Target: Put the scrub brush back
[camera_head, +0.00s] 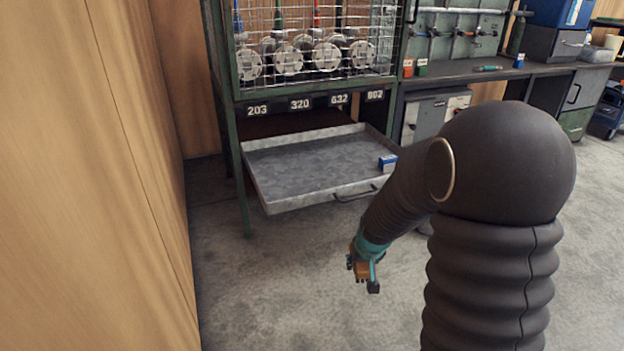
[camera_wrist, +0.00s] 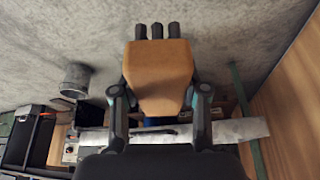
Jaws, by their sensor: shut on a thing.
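My gripper (camera_head: 364,268) hangs low over the floor, in front of the pulled-out grey tray and below its front edge. In the wrist view my gripper (camera_wrist: 160,92) has one finger on each side of an orange-brown block and is shut on it. This block looks like the scrub brush (camera_wrist: 160,68); dark stubs like bristle tufts stick out at its far end. In the head view the brush (camera_head: 362,270) is a small orange patch, partly hidden by the gripper. It is clear of the floor and the tray.
The metal tray (camera_head: 310,165) slides out under a green rack (camera_head: 232,150) with a wire cage and number plates. A small blue-and-white box (camera_head: 388,163) sits at the tray's right end. A wooden wall (camera_head: 90,180) bounds the left. A workbench (camera_head: 470,75) stands at the back right. The floor (camera_head: 270,290) is clear.

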